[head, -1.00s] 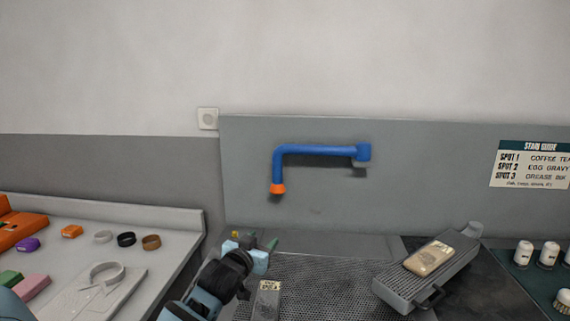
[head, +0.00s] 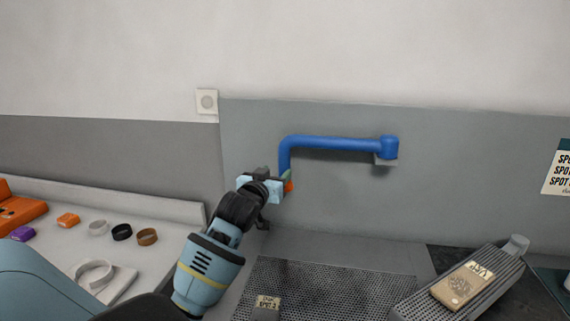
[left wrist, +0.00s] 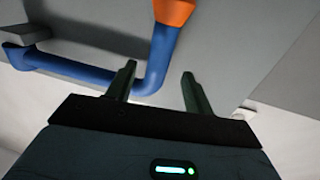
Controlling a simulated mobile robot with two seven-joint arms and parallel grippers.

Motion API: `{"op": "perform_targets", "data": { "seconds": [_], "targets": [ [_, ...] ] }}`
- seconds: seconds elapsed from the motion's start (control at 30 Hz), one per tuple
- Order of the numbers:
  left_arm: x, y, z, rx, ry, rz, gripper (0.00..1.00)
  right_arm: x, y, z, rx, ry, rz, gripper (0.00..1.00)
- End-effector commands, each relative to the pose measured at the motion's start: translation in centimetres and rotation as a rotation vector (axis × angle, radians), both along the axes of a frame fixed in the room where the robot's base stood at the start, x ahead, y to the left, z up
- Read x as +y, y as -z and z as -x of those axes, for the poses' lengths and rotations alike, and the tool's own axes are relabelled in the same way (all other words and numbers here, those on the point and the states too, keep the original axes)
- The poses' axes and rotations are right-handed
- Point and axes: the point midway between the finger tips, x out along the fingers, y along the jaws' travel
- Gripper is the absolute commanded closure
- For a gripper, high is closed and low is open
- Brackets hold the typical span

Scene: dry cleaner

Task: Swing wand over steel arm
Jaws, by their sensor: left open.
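The wand (head: 335,144) is a blue bent pipe on the grey wall panel. Its pivot block is at the right, and its left end bends down to an orange tip (head: 289,186). My left gripper (head: 276,183) is open at this lower end and partly hides it. In the left wrist view the wand's blue drop (left wrist: 160,58) shows between the two open fingers (left wrist: 160,75); contact cannot be told. A raised grey metal arm with a slotted top (head: 496,278), perhaps the steel arm, stands at lower right. My right gripper is not in view.
A tan labelled block (head: 462,286) lies on the slotted arm. A perforated grey surface (head: 335,285) is below the wand, with a small labelled block (head: 267,306). A pale side table (head: 170,217) at left holds several coloured items.

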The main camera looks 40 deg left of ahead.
Motion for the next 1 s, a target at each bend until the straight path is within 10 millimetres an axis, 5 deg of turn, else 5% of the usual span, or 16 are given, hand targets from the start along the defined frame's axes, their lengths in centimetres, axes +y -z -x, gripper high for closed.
{"op": "perform_targets", "data": {
  "seconds": [0.5,1.0],
  "targets": [
    [2.1,-0.1,-5.7,0.000,0.000,0.000,0.48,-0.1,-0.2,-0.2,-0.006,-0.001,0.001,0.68],
    [2.5,0.0,-7.0,0.000,0.000,-0.001,0.48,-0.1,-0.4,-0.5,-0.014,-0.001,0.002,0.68]
  ]
}}
